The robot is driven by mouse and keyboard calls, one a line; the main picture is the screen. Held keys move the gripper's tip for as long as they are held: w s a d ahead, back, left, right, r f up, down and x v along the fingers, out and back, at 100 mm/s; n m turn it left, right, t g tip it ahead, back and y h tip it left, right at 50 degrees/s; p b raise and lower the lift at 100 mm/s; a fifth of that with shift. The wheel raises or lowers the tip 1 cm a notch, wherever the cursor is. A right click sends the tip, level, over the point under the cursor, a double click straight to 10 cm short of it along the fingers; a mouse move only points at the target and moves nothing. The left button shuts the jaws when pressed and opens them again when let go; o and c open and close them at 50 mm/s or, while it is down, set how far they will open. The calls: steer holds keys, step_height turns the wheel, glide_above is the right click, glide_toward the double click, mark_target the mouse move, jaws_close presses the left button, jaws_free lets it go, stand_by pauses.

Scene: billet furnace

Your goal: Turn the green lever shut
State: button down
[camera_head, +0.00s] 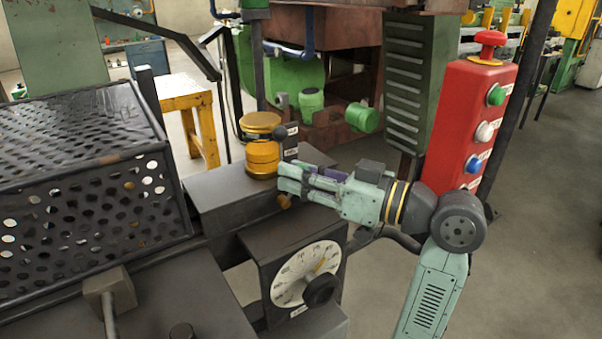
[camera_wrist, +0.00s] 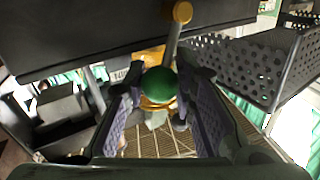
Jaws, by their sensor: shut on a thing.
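The green lever shows in the wrist view as a round green knob (camera_wrist: 159,86) on a grey rod (camera_wrist: 174,42). The rod runs up the picture to a brass-coloured pivot (camera_wrist: 182,12). My gripper (camera_wrist: 158,92) has its purple-padded fingers on both sides of the knob and is shut on it. In the head view my gripper (camera_head: 286,179) is over the dark grey housing, right of the stacked yellow cylinder (camera_head: 262,146). The knob is hidden there by my fingers. A small orange-brown piece (camera_head: 285,201) shows just below them.
A dial box (camera_head: 306,272) with a black knob stands below my gripper. A small black-knobbed lever (camera_head: 281,132) is close behind my fingers. A perforated dark basket (camera_head: 85,205) is at left. A red button post (camera_head: 470,125) stands right, close behind my arm. Open floor lies at lower right.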

steer(key=shift+w+d+f+m+y+b, duration=0.15)
steer(key=shift+d+f+m+y+b, duration=0.15)
steer(key=shift+m+b, duration=0.3)
steer(key=shift+r, duration=0.1)
steer(key=c, duration=1.3)
jaws_free()
steer(key=v, duration=1.2)
